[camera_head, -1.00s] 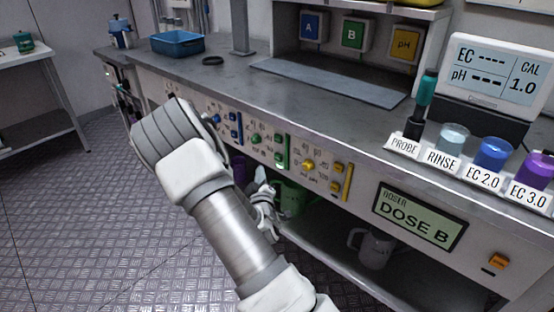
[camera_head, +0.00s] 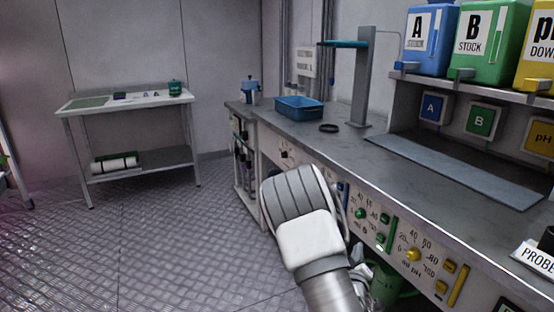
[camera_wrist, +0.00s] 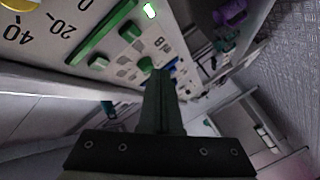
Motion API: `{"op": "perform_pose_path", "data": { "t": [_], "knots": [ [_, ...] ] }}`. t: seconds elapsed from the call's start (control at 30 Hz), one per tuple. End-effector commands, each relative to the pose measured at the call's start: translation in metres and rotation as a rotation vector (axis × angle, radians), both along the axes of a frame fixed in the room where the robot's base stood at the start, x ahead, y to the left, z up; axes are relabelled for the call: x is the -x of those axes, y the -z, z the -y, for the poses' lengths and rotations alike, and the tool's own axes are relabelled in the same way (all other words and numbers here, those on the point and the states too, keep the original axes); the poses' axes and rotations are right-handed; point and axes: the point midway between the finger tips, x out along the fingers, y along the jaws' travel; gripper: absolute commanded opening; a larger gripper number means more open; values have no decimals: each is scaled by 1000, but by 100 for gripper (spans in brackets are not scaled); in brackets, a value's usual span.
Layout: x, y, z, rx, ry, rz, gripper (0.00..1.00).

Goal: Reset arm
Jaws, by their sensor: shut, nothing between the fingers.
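My gripper (camera_wrist: 163,95) is shut and empty in the wrist view, its dark fingers together. It hangs close to the bench's front panel (camera_wrist: 120,35), with coloured knobs and switches beyond the fingertips. In the head view my arm reaches up in front of the bench, and its bent joint hides part of the panel. A small part of my gripper's end (camera_head: 362,272) shows low beside the panel, mostly hidden by my arm. I cannot tell whether it touches the bench.
The bench top (camera_head: 420,175) holds a blue tray (camera_head: 299,112) and a black ring (camera_head: 329,128). Bottles A (camera_head: 428,45) and B (camera_head: 490,50) stand on the shelf above. A green jug (camera_head: 395,290) is below the panel. A side table (camera_head: 130,100) stands left, with open floor between.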

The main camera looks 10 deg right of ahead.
Motion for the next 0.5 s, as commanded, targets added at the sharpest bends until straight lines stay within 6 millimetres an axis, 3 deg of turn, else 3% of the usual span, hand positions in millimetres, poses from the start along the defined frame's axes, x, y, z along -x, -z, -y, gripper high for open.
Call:
{"op": "perform_pose_path", "data": {
  "t": [0.27,0.5],
  "knots": [
    [3,-31,-17,-319,55,-84,0],
    [22,-67,-51,-579,51,-193,0]
  ]
}}
